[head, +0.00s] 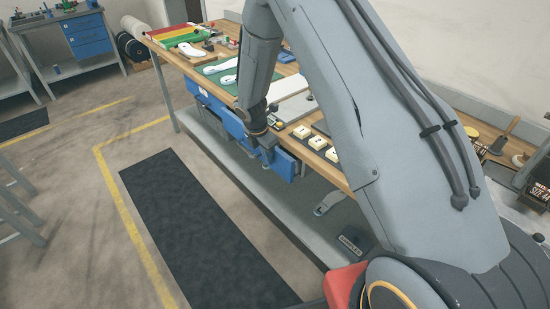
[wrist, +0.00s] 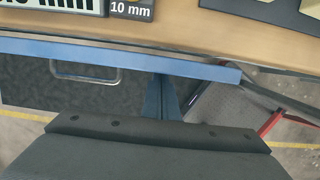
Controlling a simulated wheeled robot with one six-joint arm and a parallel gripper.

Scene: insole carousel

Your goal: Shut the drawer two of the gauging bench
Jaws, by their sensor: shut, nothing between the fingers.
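The gauging bench (head: 305,155) has a wooden top and a row of blue drawers under its front edge. One blue drawer front (head: 284,165) is beside my gripper (head: 266,157); I cannot read its number. In the wrist view the blue upper edge of a drawer front (wrist: 130,62) runs across, with a metal pull handle (wrist: 85,77). A thin strip lies between it and the wooden edge; how far it stands out is unclear. My gripper (wrist: 164,98) is shut and empty, its fingers at the drawer front, right of the handle. Contact cannot be told.
More blue drawer fronts (head: 215,108) lie farther left, partly hidden by my arm. A grey lower shelf (head: 240,180) runs under the bench. A black floor mat (head: 205,230) and clear floor lie in front. Gauge blocks (head: 317,142) sit on the top.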

